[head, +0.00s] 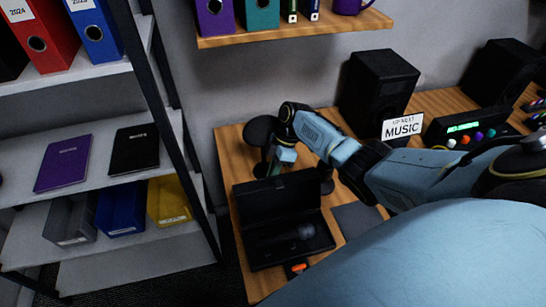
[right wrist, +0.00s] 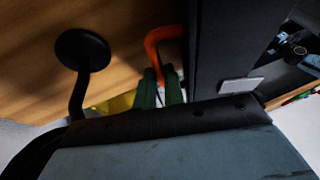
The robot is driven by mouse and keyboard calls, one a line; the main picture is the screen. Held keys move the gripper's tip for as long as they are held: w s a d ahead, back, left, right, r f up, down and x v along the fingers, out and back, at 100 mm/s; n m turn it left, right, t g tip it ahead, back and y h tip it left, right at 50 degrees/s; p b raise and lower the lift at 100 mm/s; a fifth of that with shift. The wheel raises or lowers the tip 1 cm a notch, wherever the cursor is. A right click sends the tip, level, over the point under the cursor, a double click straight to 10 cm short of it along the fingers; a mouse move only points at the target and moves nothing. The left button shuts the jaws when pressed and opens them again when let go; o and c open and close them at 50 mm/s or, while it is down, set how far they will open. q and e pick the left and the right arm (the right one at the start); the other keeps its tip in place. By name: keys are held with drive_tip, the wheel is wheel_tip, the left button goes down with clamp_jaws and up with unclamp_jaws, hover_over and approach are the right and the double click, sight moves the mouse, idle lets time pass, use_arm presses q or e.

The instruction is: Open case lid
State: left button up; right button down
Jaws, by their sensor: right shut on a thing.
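The black case (head: 262,257) stands on the wooden desk with its lid (head: 268,190) raised, and a dark microphone (head: 303,231) lies inside. In the right wrist view the lid (right wrist: 208,50) is a dark slab beside my fingers, with a pale latch (right wrist: 240,85) near its edge. My right gripper (head: 274,169) is just behind the lid's top edge. In the right wrist view its green fingers (right wrist: 160,92) are closed around the end of an orange curved handle (right wrist: 153,42) next to the lid. The handle's join to the lid is not clear. My left gripper is out of view.
A round black stand (head: 262,130) is behind the case, close to my right gripper. A speaker (head: 376,82), a music sign (head: 402,127) and a device with knobs (head: 472,129) stand to the right. A shelf unit (head: 75,205) is at left. A small orange-topped item (head: 298,268) lies before the case.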

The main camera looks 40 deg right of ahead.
drive_tip(key=shift+w+d+r, duration=0.2)
drive_tip(key=shift+w+r, duration=0.15)
drive_tip(key=shift+w, duration=0.05)
drive_tip(key=c, duration=1.5)
unclamp_jaws()
drive_tip(key=shift+f, duration=0.2)
drive_tip(key=v, duration=1.3)
drive_tip(key=shift+s+r+p, duration=0.2)
drive_tip(key=shift+r+p, duration=0.05)
drive_tip(key=shift+p, duration=0.1)
